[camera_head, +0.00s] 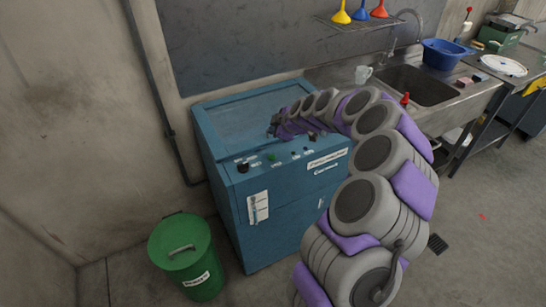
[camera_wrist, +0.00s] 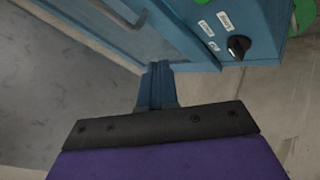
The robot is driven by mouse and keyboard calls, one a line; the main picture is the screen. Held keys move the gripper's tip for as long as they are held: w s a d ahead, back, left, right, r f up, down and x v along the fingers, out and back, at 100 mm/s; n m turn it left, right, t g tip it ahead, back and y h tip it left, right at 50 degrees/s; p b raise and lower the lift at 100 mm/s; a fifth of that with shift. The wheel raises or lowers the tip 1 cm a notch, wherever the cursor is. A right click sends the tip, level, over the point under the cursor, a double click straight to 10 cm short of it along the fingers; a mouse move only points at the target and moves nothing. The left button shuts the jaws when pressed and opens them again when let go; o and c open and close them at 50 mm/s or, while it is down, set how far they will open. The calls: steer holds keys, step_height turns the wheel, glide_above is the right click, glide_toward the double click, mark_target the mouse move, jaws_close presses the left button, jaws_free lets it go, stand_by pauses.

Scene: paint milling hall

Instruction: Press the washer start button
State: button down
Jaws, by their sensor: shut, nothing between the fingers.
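The washer (camera_head: 232,125) is a blue cabinet with a lid and a sloped control strip along its front top edge. A green button (camera_head: 271,157) sits on that strip, left of centre, with a black knob (camera_head: 243,167) to its left.
A green lidded bin (camera_head: 185,258) stands on the floor left of the washer. A sink counter (camera_head: 455,103) adjoins on the right, with a clear jug (camera_head: 363,75) and a blue basin (camera_head: 443,53). A shelf (camera_head: 360,23) with coloured funnels hangs above.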

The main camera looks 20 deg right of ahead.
steer(key=a+f, duration=0.1)
steer(key=a, duration=0.2)
glide_above(272, 158)
steer(key=d, duration=0.2)
step_height(272, 158, down, 5)
steer(key=shift+a+r, duration=0.1)
steer(key=shift+a, duration=0.05)
steer(key=shift+a+f+b, duration=0.35)
steer(key=shift+f+b, duration=0.2)
steer(key=shift+f, duration=0.05)
steer(key=shift+a+f+b, duration=0.3)
steer(key=shift+f+b, duration=0.25)
steer(key=shift+f, duration=0.05)
steer(key=shift+a+f+b, duration=0.15)
steer(key=shift+a+b, duration=0.15)
steer(key=shift+a, duration=0.25)
steer(key=shift+d+f, duration=0.15)
steer(key=shift+d, duration=0.95)
steer(key=shift+a, duration=0.9)
steer(key=shift+d, duration=0.7)
steer(key=shift+a, duration=0.5)
